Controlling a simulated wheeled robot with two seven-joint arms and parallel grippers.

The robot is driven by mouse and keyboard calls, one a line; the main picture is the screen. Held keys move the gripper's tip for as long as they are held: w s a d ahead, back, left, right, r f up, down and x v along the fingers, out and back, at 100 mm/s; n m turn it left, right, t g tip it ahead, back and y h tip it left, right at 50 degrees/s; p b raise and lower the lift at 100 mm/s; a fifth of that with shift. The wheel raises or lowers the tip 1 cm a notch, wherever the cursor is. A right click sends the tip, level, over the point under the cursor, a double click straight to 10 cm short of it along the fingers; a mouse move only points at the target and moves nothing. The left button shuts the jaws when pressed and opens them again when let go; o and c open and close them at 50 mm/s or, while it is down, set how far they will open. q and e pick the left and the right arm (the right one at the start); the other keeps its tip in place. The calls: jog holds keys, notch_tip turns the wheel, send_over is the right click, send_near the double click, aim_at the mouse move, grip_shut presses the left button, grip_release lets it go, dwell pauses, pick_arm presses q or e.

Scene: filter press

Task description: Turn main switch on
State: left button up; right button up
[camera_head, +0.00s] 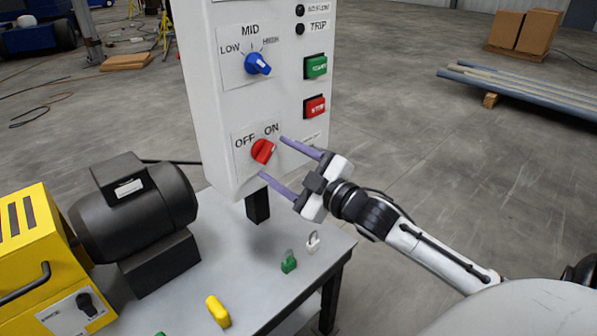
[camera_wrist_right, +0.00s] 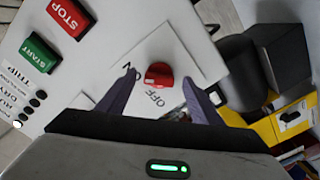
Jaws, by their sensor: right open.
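The main switch is a red rotary knob (camera_head: 263,151) low on the white control panel (camera_head: 215,110), with OFF and ON printed above it. It also shows in the right wrist view (camera_wrist_right: 158,74). I cannot tell clearly which label it points to. My right gripper (camera_head: 272,158) is open in front of the knob, its purple fingers reaching toward the panel on either side of it. In the right wrist view my right gripper (camera_wrist_right: 159,78) has the knob between its fingertips, not gripped; contact is unclear. My left gripper is out of view.
Above the knob are a blue selector (camera_head: 258,64), a green start button (camera_head: 315,67) and a red stop button (camera_head: 314,107). Below is a grey table (camera_head: 225,255) with a black motor (camera_head: 135,210), a yellow machine (camera_head: 35,250) and small padlocks (camera_head: 289,263).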

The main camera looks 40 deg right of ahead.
jog(key=s, duration=0.9)
jog(key=shift+d, duration=0.3)
jog(key=s+a+f+m+g, duration=0.2)
jog(key=f, duration=0.7)
jog(key=s+a+f+m+g, duration=0.2)
jog(key=s+f, duration=0.1)
jog(key=f, duration=0.7)
jog(key=s+a+f+m+g, duration=0.2)
jog(key=s+a+f, duration=0.4)
jog(key=a+f, duration=0.2)
jog(key=s+a+f+m+g+y, duration=0.1)
jog(key=s+a+f+g, duration=0.2)
jog(key=s+a+f, duration=0.3)
notch_tip(320, 180, down, 3)
jog(key=shift+a+r+m, duration=0.2)
jog(key=shift+a+m, duration=0.2)
jog(key=shift+a, duration=0.65)
jog(key=shift+w+d, duration=0.1)
